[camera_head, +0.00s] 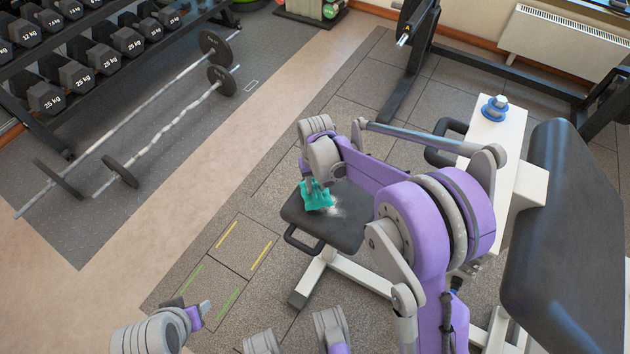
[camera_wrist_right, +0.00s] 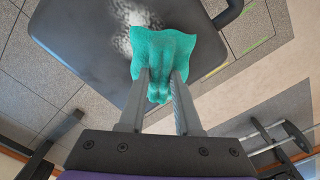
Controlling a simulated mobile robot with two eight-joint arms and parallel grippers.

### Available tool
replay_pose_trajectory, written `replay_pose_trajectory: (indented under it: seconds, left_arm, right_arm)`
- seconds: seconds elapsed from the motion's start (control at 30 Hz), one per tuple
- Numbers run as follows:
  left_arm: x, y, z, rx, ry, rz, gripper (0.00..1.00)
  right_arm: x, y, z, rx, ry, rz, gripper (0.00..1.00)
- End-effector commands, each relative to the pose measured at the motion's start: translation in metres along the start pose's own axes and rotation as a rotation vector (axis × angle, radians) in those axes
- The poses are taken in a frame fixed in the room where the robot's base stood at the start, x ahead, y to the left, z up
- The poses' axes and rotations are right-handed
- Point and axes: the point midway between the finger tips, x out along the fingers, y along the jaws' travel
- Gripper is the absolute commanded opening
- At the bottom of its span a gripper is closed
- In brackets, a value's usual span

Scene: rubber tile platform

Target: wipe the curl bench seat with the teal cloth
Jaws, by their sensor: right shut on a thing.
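The teal cloth (camera_head: 316,196) is bunched in my right gripper (camera_head: 308,184), which is shut on it. The cloth (camera_wrist_right: 162,58) hangs past the fingertips in the right wrist view and appears to touch the seat. The black curl bench seat (camera_head: 340,229) lies under the right gripper in the head view. A whitish powdery patch (camera_head: 335,211) shows on the seat right beside the cloth, and it also shows in the right wrist view (camera_wrist_right: 122,42). My left gripper (camera_head: 204,308) is at the lower left in the head view, away from the bench; its finger gap is unclear.
The bench's black arm pad (camera_head: 568,250) and white frame (camera_head: 495,125) stand at the right. A blue object (camera_head: 494,108) sits on the frame. A black handle (camera_head: 303,240) borders the seat. Barbells (camera_head: 165,125) and a dumbbell rack (camera_head: 95,55) are far left.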

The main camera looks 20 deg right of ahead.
Motion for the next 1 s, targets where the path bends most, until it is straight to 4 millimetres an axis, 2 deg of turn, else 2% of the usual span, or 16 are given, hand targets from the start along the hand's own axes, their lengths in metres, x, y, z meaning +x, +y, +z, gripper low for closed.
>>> replay_pose_trajectory:
  seconds: [0.03, 0.07, 0.37, 1.0]
  left_arm:
    - [0.01, 0.0, 0.003, 0.0, -0.003, 0.0, 0.5]
    - [0.01, 0.0, 0.003, 0.0, -0.004, 0.0, 0.5]
    - [0.006, 0.0, 0.002, 0.0, -0.002, 0.0, 0.5]
    - [0.019, 0.0, 0.005, 0.0, -0.006, 0.0, 0.5]
  right_arm:
    - [0.013, 0.0, 0.0, 0.0, -0.002, 0.0, 0.0]
    - [0.013, 0.0, 0.0, 0.0, -0.001, 0.0, 0.0]
    - [0.009, 0.0, 0.0, 0.0, 0.0, 0.0, 0.0]
    - [0.026, 0.0, 0.0, 0.0, 0.0, 0.0, 0.0]
